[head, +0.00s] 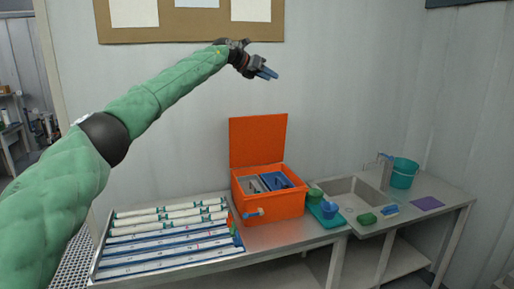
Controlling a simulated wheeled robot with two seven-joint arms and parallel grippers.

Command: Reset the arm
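My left arm, in a green padded sleeve, reaches in from the left and stretches up across the head view. My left gripper (267,73) is raised high in front of the wall, above the open orange box, touching nothing. Its blue fingertips look close together, and I cannot tell whether a gap lies between them. Nothing shows in its grasp. My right gripper is not in view.
A steel counter (283,237) holds a rack of white tubes (165,239), an orange box (268,207) with its lid up, and a teal tray (327,219). A sink (350,196), teal bucket (404,173), green sponge (367,219) and purple cloth (427,203) are at right.

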